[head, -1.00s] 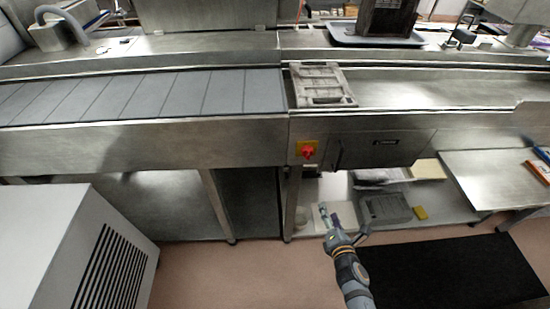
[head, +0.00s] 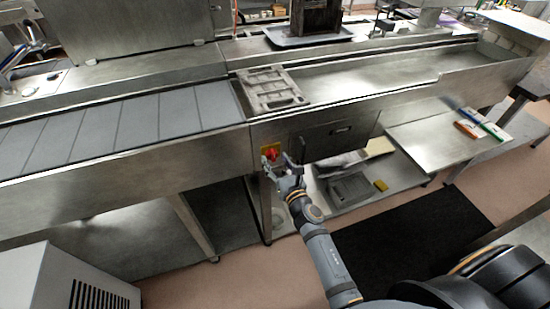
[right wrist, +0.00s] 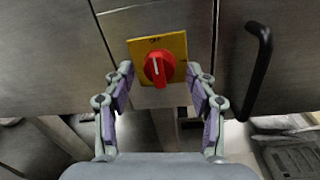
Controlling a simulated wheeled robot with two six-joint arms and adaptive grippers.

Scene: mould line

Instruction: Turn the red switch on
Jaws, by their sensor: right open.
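The red switch (right wrist: 158,68) is a round rotary knob on a yellow plate (right wrist: 178,42), fixed to the front of the steel machine. Its pale pointer line stands nearly upright, towards the dark lettering at the plate's top edge. The switch also shows in the head view (head: 271,154), just beyond my fingers. My right gripper (right wrist: 160,84) is open, with one finger on each side of the knob in the right wrist view. The fingers appear apart from the knob; the exact gap in depth is hard to tell. My left gripper is not in view.
A black handle (right wrist: 258,70) stands out from the panel right of the switch. The conveyor belt (head: 120,125) and a metal mould (head: 270,90) lie above. A lower shelf (head: 330,208) holds a grey box (head: 352,189). A white vented cabinet (head: 40,280) stands at lower left.

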